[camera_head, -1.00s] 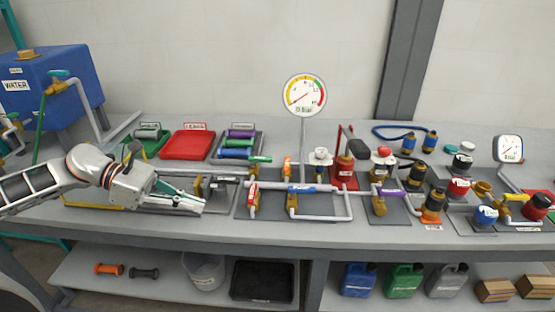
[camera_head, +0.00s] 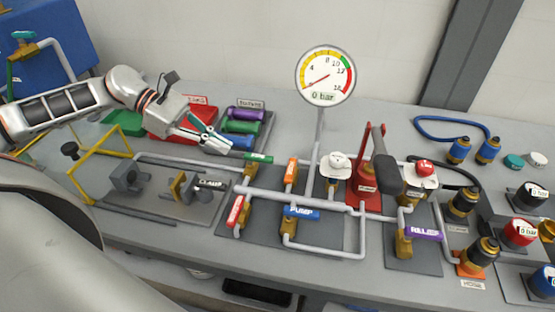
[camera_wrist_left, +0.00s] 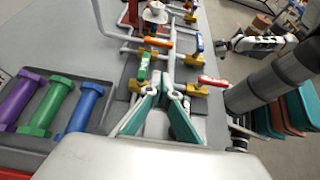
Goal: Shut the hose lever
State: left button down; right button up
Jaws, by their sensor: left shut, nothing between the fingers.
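The skid carries several coloured levers on grey pipes: green (camera_head: 258,158), orange (camera_head: 291,170), red (camera_head: 236,211), blue marked PUMP (camera_head: 301,212) and purple marked RELIEF (camera_head: 424,234). A HOSE tag (camera_head: 473,284) lies by an orange-based fitting at the lower right; I cannot tell which lever is the hose lever. My left gripper (camera_head: 226,147) is shut and empty, above the bench beside the blue cylinder, left of the green lever. In the left wrist view its teal fingers (camera_wrist_left: 165,82) point towards the pipes, with the green lever (camera_wrist_left: 143,66) just ahead and left.
A gauge (camera_head: 325,76) reading 0 bar stands on a post behind the pipes. A red tray (camera_head: 170,130) and a tray of coloured cylinders (camera_head: 243,127) lie around the left gripper. A red hand pump (camera_head: 367,175) with a dark upright handle stands right of the gauge post.

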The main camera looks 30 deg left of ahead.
pick_arm(q)
jog(key=p, duration=0.2)
send_near(290, 173)
jog(key=d+f, duration=0.1)
jog(key=w+f, duration=0.1)
jog(key=d+f, duration=0.1)
jog(key=f, duration=0.1)
jog(key=shift+w+d+f, duration=0.15)
jog(key=shift+w+d, duration=0.05)
jog(key=shift+d, duration=0.1)
jog(key=shift+w+d+f+p, duration=0.15)
jog(key=shift+d+p, duration=0.25)
jog(key=shift+d, duration=0.35)
pick_arm(e)
jog(key=r, duration=0.3)
jog(key=shift+w+r, duration=0.3)
jog(key=shift+w, duration=0.05)
jog(key=shift+w+a+f, duration=0.1)
jog(key=shift+w, duration=0.1)
